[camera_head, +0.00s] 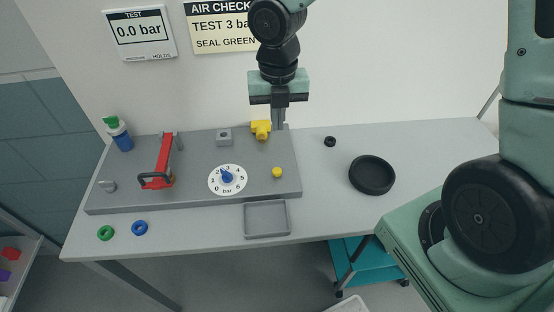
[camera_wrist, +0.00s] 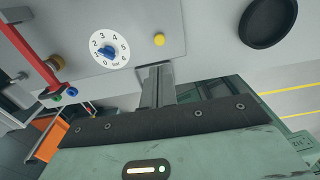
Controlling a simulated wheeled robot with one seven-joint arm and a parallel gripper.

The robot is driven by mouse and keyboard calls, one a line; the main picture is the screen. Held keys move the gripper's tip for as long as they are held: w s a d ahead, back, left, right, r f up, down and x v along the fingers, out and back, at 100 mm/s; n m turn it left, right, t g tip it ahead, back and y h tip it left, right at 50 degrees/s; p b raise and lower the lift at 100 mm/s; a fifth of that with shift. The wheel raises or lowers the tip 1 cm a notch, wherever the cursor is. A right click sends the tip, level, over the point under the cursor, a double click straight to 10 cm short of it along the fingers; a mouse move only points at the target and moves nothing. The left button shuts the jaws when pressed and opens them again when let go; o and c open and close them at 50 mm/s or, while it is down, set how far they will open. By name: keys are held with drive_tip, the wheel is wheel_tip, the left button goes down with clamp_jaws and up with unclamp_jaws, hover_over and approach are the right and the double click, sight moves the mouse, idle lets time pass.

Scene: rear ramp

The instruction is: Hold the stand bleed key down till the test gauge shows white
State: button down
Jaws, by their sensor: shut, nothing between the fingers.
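The test gauge (camera_head: 140,30) on the wall has a white face reading 0.0 bar. A grey test stand (camera_head: 200,192) lies on the bench. A round yellow button (camera_head: 277,172) sits at its right front and also shows in the wrist view (camera_wrist: 159,39); no label marks it as the bleed key. My gripper (camera_head: 279,124) is shut and empty, pointing down over the stand's back right, behind the button and apart from it. Its fingers also show in the wrist view (camera_wrist: 156,72).
A yellow fitting (camera_head: 261,131) stands just left of my fingers. A blue knob (camera_head: 227,177) on a bar dial, a red lever clamp (camera_head: 159,170) and a grey block (camera_head: 224,137) share the stand. A black dish (camera_head: 372,175) lies right; an empty tray (camera_head: 267,231) in front.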

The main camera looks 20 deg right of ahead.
sight(278, 169)
wheel_tip(278, 169, down, 14)
idle(0.6)
drive_tip(key=shift+b, duration=0.3)
